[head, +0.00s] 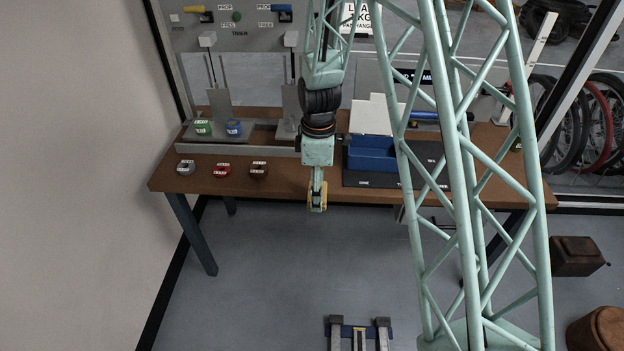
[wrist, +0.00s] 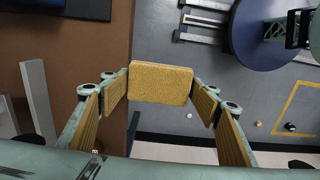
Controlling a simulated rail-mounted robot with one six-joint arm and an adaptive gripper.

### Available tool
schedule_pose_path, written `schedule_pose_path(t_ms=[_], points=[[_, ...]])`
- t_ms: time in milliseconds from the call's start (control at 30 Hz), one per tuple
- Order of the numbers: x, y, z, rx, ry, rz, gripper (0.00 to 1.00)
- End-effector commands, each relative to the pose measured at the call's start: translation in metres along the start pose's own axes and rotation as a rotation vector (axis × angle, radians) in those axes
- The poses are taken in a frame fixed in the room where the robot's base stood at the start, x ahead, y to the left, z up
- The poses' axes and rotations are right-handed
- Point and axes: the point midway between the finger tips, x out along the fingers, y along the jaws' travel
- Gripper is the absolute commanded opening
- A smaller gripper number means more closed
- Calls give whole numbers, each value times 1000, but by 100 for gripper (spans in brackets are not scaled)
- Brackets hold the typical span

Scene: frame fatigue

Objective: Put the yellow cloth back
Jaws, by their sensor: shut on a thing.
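My gripper (head: 317,200) hangs pointing down at the front edge of the brown workbench, left of the blue bin. In the wrist view my gripper (wrist: 161,92) is shut on the yellow cloth (wrist: 160,82), which looks like a flat, thick pad with a rough face. The cloth spans the space between the fingertips, and the fingers' inner pads are yellowish too. In the wrist view the bench edge passes behind the cloth, with floor to its right. In the head view the cloth is small and hard to tell from the finger pads.
Green and blue rolls sit on a grey fixture behind. A blue bin (head: 372,158) and dark mat (head: 425,152) lie right. Open floor (head: 270,270) is in front.

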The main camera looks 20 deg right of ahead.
Motion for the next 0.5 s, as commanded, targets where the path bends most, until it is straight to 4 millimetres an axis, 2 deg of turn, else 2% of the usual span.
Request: schedule_pose_path(t_ms=[367,500], points=[[0,1,0,-1,0,0,48],[1,7,-2,-1,0,1,48]])
